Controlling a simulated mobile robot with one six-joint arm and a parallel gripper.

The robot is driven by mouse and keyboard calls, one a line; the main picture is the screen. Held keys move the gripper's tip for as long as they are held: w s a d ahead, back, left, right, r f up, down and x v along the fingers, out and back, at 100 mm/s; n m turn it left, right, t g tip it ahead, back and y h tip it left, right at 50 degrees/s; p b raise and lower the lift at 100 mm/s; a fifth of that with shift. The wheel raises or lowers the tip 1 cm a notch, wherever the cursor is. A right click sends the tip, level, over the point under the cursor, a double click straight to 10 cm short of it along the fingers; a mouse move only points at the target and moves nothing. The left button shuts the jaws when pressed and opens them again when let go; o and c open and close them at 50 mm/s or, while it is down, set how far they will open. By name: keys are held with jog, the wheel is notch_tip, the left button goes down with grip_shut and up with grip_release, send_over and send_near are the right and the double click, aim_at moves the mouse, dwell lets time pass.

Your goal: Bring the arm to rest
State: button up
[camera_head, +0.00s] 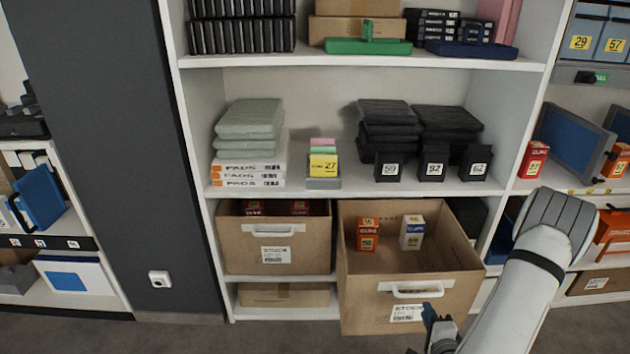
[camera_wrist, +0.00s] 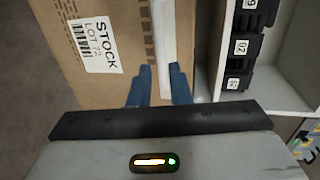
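My gripper (camera_head: 430,315) is in front of the right pulled-out carton (camera_head: 370,318), low near its white handle (camera_head: 410,288). In the wrist view its two blue fingers (camera_wrist: 160,82) stand apart, with the white handle (camera_wrist: 163,35) showing between them. I cannot tell whether they touch it. The carton's brown front with its STOCK label (camera_wrist: 96,45) lies to the left there. My pale arm reaches in from the lower right of the head view.
The open carton holds an orange box (camera_head: 367,235) and a white box (camera_head: 412,232). A second STOCK carton (camera_head: 275,262) sits left. Above are green pads (camera_head: 249,125) and black numbered boxes (camera_head: 433,165). Grey floor (camera_head: 190,338) is clear at lower left.

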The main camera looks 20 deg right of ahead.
jog(key=w+a+r+n+g+p, duration=0.2)
jog(key=a+r+n+p, duration=0.15)
jog(key=r, duration=0.35)
jog(key=w+a+r+n+g+y+p, duration=0.1)
jog(key=w+a+r+n+g+p, duration=0.15)
jog(key=r+n+p, duration=0.4)
jog(key=w+a+r+n+g+p, duration=0.2)
jog(key=w+r, duration=0.1)
jog(key=r, duration=0.6)
jog(key=s+a+r+n+g+y+p, duration=0.1)
jog(key=s+a+r+n+g+p, duration=0.2)
jog(key=s+a+r, duration=0.4)
jog(key=s+a+r+n+g+y+p, duration=0.2)
jog(key=s+a+r+n+p, duration=0.4)
jog(key=a+r, duration=0.6)
notch_tip(320, 180, up, 5)
jog(key=shift+s+f+g+p, duration=0.1)
jog(key=shift+s+g+p, duration=0.45)
jog(key=shift+s, duration=0.55)
jog(key=shift+a, duration=0.15)
